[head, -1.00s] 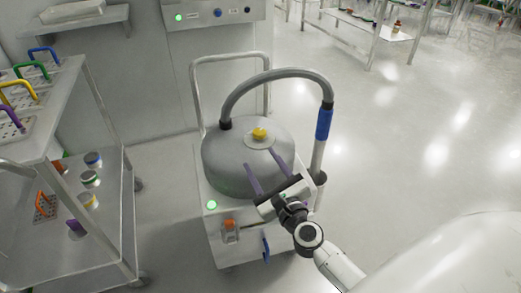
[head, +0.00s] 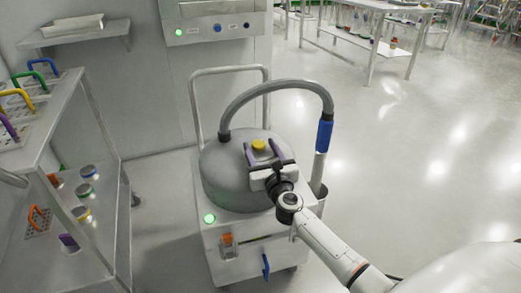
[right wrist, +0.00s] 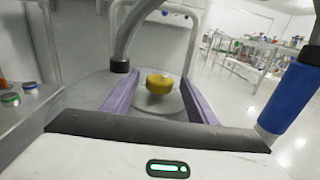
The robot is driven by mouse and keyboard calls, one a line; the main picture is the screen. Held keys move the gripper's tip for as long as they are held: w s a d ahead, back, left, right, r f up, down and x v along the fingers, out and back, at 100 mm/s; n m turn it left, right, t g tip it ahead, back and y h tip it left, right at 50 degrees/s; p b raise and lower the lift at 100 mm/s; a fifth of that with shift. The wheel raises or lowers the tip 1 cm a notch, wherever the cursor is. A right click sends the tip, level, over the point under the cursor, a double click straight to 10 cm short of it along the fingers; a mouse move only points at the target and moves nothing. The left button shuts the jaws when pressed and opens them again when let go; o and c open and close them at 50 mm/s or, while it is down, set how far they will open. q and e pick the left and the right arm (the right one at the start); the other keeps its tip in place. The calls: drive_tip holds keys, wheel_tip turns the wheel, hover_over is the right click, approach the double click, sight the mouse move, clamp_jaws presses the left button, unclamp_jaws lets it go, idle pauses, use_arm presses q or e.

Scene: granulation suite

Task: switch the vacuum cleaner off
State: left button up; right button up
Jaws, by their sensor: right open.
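The vacuum cleaner (head: 222,176) stands on the floor in the middle of the head view, with a grey domed lid on a white wheeled body. A yellow knob (head: 259,145) sits on a pale disc on top of the lid; it also shows in the right wrist view (right wrist: 159,84). A green light (head: 209,218) glows on the body's front left corner. My right gripper (head: 264,153) is open over the lid, its purple fingers on either side of the knob and apart from it in the right wrist view. My left gripper is not in view.
A grey hose with a blue grip (head: 324,136) arches over the lid's right side. The push handle (head: 230,71) rises behind. A wall panel (head: 212,20) is above. A shelved cart (head: 97,130) with coloured-handled items stands at left. The floor at right is clear.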

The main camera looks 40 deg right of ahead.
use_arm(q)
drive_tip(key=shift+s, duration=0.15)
use_arm(e)
drive_tip(key=shift+c, duration=0.3)
drive_tip(key=c, duration=1)
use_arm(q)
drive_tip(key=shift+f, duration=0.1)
